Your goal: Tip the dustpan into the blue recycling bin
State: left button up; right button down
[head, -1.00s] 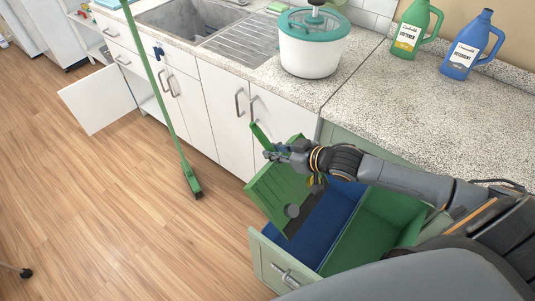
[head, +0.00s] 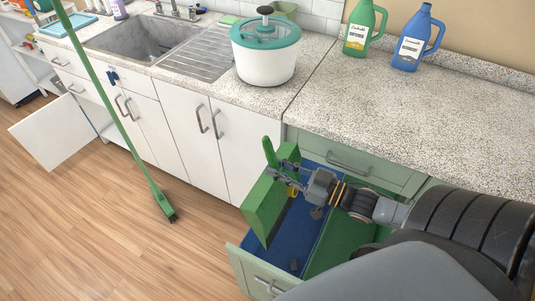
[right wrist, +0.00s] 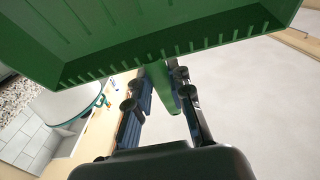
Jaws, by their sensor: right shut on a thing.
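The green dustpan (head: 264,206) is tilted steeply, nearly on edge, over the blue recycling bin (head: 283,245) in the pulled-out drawer. My right gripper (head: 290,178) is shut on the dustpan's handle, above the bin. In the right wrist view the dustpan (right wrist: 160,35) spans the top, with its handle between the fingers (right wrist: 160,92). A small dark piece (head: 294,264) shows low in the blue bin. Another grey piece (head: 318,212) shows just below the gripper; I cannot tell if it is falling. My left gripper is not in view.
A green bin (head: 340,240) stands beside the blue one, partly behind my right arm. The drawer front (head: 262,279) juts over the floor. The counter above holds a white pot (head: 265,55) and two bottles, green (head: 361,28) and blue (head: 414,40). A green broom (head: 125,130) leans at left.

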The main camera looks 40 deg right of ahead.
jog(key=s, duration=0.1)
jog(key=s+d+t+b, duration=0.1)
jog(key=s, duration=0.1)
jog(key=s+d+t+y+b, duration=0.1)
jog(key=shift+s+d, duration=0.1)
jog(key=shift+s, duration=0.05)
jog(key=shift+s+d+r+t, duration=0.15)
jog(key=shift+s+d+t, duration=0.2)
jog(key=shift+s, duration=0.25)
dwell(0.7)
